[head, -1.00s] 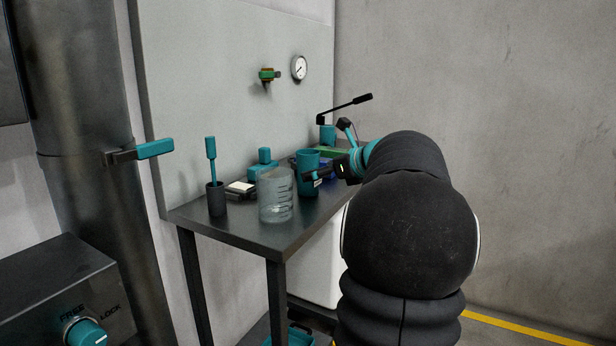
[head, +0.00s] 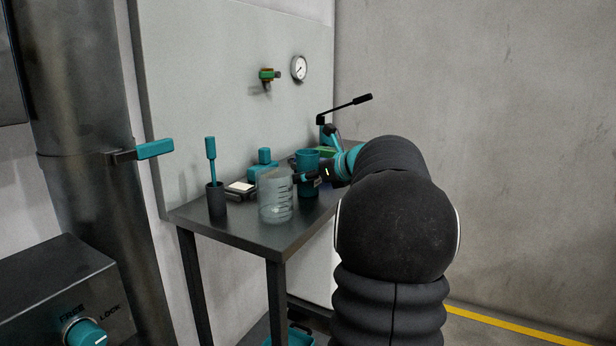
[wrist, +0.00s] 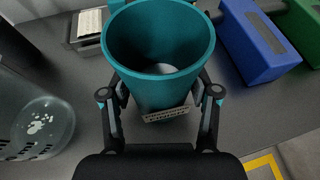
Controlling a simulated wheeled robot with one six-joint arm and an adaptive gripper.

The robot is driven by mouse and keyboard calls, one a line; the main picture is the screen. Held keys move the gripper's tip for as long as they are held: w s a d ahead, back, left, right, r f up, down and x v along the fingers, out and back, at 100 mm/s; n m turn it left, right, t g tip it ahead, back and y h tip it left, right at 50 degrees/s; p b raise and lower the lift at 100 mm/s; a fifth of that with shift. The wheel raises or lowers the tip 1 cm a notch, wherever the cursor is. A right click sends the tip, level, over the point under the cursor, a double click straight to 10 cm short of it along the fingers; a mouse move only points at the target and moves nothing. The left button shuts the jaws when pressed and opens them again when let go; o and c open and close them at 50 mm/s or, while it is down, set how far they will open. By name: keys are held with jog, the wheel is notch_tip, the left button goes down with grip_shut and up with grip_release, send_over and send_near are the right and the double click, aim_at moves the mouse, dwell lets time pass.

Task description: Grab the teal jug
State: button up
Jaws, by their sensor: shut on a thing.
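The teal jug (wrist: 160,75) is an open-topped cup that fills the upper middle of the wrist view, with a pale label low on its near side. In the head view the jug (head: 307,172) stands upright on the dark table. My gripper (wrist: 160,92) has one finger on each side of the jug and is shut on it. I cannot tell whether the jug's base is clear of the table.
A clear beaker (head: 275,195) stands close left of the jug. A dark cup with a teal-handled tool (head: 216,198) and a small scale (head: 240,188) are further left. Blue (wrist: 258,45) and green (wrist: 301,28) blocks lie right of the jug in the wrist view. The table's front edge is bare.

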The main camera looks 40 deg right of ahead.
aim_at(316, 156)
jog(key=shift+r, duration=0.15)
jog(key=shift+r, duration=1.1)
jog(key=shift+r+p, duration=0.45)
jog(key=shift+r, duration=0.45)
jog(key=s+d+r, duration=0.4)
jog(key=s+r, duration=0.2)
jog(key=s, duration=0.4)
jog(key=shift+s+d+r+p, duration=0.3)
jog(key=shift+s+p, duration=0.05)
jog(key=shift+p, duration=0.05)
